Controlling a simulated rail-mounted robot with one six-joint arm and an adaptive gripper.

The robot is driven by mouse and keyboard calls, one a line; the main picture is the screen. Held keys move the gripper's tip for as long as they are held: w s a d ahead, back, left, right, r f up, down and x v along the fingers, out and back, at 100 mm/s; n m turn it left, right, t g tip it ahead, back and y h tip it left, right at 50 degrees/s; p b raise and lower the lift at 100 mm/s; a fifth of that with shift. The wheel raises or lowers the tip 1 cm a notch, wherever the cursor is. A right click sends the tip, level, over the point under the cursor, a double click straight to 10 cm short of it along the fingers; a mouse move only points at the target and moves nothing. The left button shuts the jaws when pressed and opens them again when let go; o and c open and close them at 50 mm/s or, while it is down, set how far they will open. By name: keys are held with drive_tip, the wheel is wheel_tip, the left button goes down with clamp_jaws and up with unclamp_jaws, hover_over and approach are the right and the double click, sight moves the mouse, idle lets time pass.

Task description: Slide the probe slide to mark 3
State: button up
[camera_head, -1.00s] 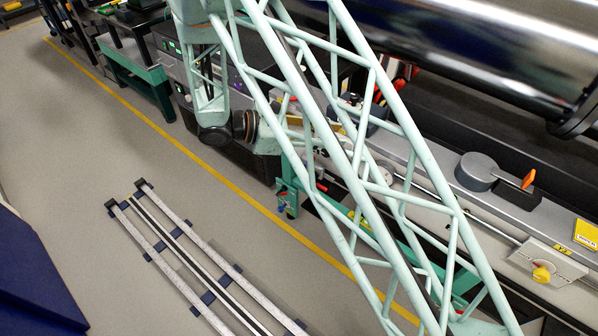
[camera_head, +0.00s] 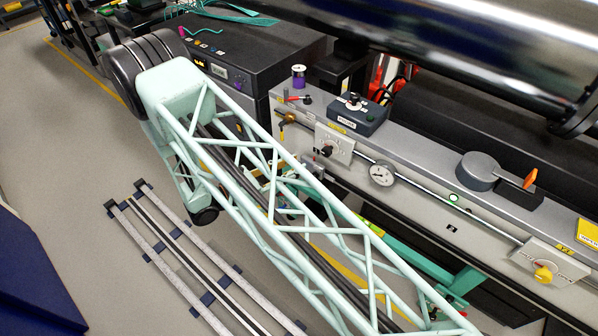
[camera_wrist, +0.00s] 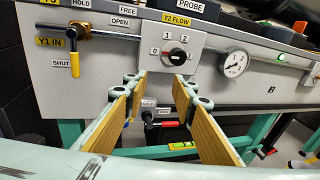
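My gripper (camera_wrist: 159,84) is open and empty in the wrist view, its two yellow-padded fingers pointing at the grey panel. Its tips are below the white Y2 FLOW plate with a black knob (camera_wrist: 177,57). A PROBE label (camera_wrist: 190,8) shows at the top edge, on a dark part mostly cut off. Between the fingers, lower and beyond, is a small clamp with a red handle (camera_wrist: 172,124) and HOLD and FREE labels (camera_wrist: 148,103). I cannot clearly make out the probe slide or its mark 3.
A yellow-handled Y1 valve (camera_wrist: 74,62) is left of the fingers, a round gauge (camera_wrist: 235,63) right. In the head view, a dark knobbed box (camera_head: 357,113) and grey cylinder (camera_head: 478,171) stand on the bench top. Floor rails (camera_head: 190,262) lie at left.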

drive_tip(key=s+a+f+n+t+y, duration=0.1)
drive_tip(key=a+f+n+t, duration=0.1)
drive_tip(key=f, duration=0.4)
drive_tip(key=s+a+f+n+t+y, duration=0.1)
drive_tip(key=a+f+n+t, duration=0.1)
drive_tip(key=a+f, duration=0.3)
wheel_tip(320, 180, down, 2)
drive_tip(key=shift+f+n+y, duration=0.1)
drive_tip(key=shift+n+y, duration=0.3)
drive_tip(key=shift+n, duration=0.1)
drive_tip(key=shift+w+d, duration=0.15)
drive_tip(key=shift+d, duration=0.05)
drive_tip(key=b, duration=0.2)
approach(309, 171)
drive_tip(key=shift+w+d+r, duration=0.3)
drive_tip(key=shift+w+d, duration=0.05)
drive_tip(key=shift+w, duration=0.7)
drive_tip(key=shift+w+d+r, duration=0.3)
drive_tip(key=shift+w+d, duration=0.05)
drive_tip(key=shift+w, duration=0.7)
drive_tip(key=shift+w+d+r, duration=0.25)
drive_tip(key=shift+w+d, duration=0.1)
drive_tip(key=shift+w, duration=0.7)
clamp_jaws()
